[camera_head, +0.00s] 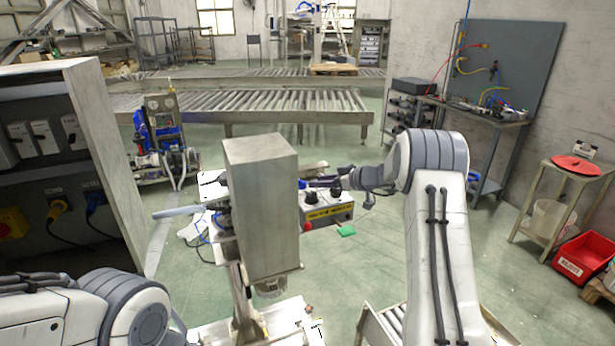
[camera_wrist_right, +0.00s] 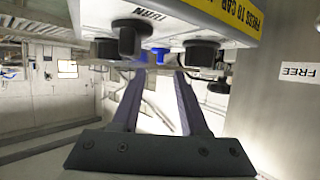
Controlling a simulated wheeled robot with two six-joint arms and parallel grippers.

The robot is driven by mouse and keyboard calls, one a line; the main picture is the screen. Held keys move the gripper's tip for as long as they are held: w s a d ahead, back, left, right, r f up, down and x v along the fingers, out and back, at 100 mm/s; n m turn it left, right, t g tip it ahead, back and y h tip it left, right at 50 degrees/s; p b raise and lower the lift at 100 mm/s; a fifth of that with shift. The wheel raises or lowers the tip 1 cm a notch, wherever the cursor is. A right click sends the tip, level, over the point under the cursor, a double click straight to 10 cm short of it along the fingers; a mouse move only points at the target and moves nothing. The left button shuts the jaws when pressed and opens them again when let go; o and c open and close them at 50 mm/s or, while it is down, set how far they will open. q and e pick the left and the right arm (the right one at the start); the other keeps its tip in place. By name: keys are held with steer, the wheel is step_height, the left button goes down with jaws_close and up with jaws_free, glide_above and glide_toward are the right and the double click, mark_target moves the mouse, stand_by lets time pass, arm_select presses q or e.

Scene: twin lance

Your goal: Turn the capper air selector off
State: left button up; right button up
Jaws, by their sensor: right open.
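The capper (camera_head: 262,205) is a grey column in the middle of the head view. Its control box (camera_head: 327,215) is on its right side, with black knobs (camera_head: 311,197), a yellow label and a red button (camera_head: 307,226). My right gripper (camera_head: 322,182) is close behind the box's top edge, its fingers partly hidden. In the right wrist view, my right gripper (camera_wrist_right: 158,78) is open and empty, its fingers beneath a black knob (camera_wrist_right: 131,36) beside the word TURN. I cannot tell whether they touch it, or how the selector is set. My left gripper is out of view.
A cabinet with sockets (camera_head: 97,130) stands at the left. Roller conveyors (camera_head: 240,103) cross the back. A stool with a red disc (camera_head: 575,166) and a red bin (camera_head: 582,262) are at the right. A metal panel marked FREE (camera_wrist_right: 292,110) is close right of my fingers.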

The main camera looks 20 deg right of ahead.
mark_target(301, 183)
steer(key=p+x, duration=0.2)
steer(key=x, duration=0.2)
steer(key=shift+w+a, duration=0.1)
steer(key=shift+w+a+f, duration=0.25)
steer(key=shift+w+f, duration=0.1)
steer(key=shift+w, duration=0.05)
jaws_close()
